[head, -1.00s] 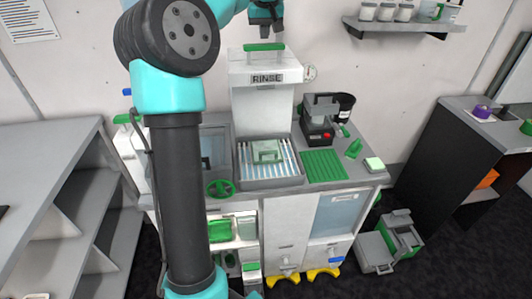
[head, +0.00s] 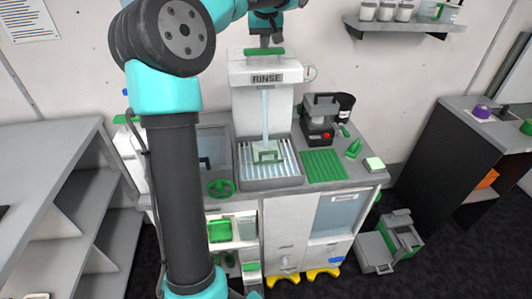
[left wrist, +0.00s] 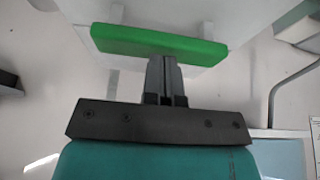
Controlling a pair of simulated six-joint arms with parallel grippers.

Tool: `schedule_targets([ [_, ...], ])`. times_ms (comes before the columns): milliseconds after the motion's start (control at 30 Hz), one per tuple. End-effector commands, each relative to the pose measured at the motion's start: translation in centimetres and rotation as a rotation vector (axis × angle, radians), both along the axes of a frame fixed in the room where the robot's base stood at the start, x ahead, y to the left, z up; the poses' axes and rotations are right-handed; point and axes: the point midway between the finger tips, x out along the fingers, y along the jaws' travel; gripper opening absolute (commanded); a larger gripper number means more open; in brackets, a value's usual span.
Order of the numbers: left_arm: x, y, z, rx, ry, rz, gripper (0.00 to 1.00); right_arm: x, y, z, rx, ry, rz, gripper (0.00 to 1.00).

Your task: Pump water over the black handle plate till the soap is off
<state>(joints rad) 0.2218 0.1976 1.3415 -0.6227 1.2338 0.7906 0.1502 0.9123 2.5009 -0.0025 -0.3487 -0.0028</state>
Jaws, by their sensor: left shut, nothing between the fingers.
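The plate with an upright handle (head: 267,152) lies on the slatted rinse tray (head: 271,184). It looks pale green, its handle darker green; I cannot make out black on it or tell soap from its own colour. A pale water stream (head: 266,115) falls from the white RINSE unit (head: 243,95) onto the plate. The green pump bar (head: 264,52) is on top of the unit. My left gripper (head: 265,43) is shut and empty, its tips down at the bar; the left wrist view shows the fingers (left wrist: 165,85) against the green bar (left wrist: 158,44). My right gripper is out of view.
A green ribbed mat (head: 323,166) and a grey machine with a red button (head: 321,120) are right of the tray. A green handwheel (head: 221,188) sits front left. My left arm hides part of the left side.

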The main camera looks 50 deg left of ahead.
Motion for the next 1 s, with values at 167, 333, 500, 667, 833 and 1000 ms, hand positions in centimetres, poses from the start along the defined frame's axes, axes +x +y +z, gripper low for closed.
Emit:
schedule_targets([
  [167,0.0,0.0,-0.6,-0.001,0.002,0.0,0.0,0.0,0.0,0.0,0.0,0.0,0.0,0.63],
  [333,0.0,0.0,-1.1,-0.001,0.004,0.0,0.0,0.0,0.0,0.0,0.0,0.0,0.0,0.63],
  [500,0.0,0.0,-1.6,-0.001,0.003,-0.001,0.0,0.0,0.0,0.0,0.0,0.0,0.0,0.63],
  [667,0.0,0.0,-2.0,-0.002,0.004,-0.001,0.0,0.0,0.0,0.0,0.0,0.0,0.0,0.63],
  [833,0.0,0.0,-2.2,-0.002,0.004,-0.001,0.0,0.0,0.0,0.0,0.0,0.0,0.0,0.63],
  [1000,0.0,0.0,-2.1,-0.002,0.004,0.0,0.0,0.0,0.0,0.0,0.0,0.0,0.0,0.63],
])
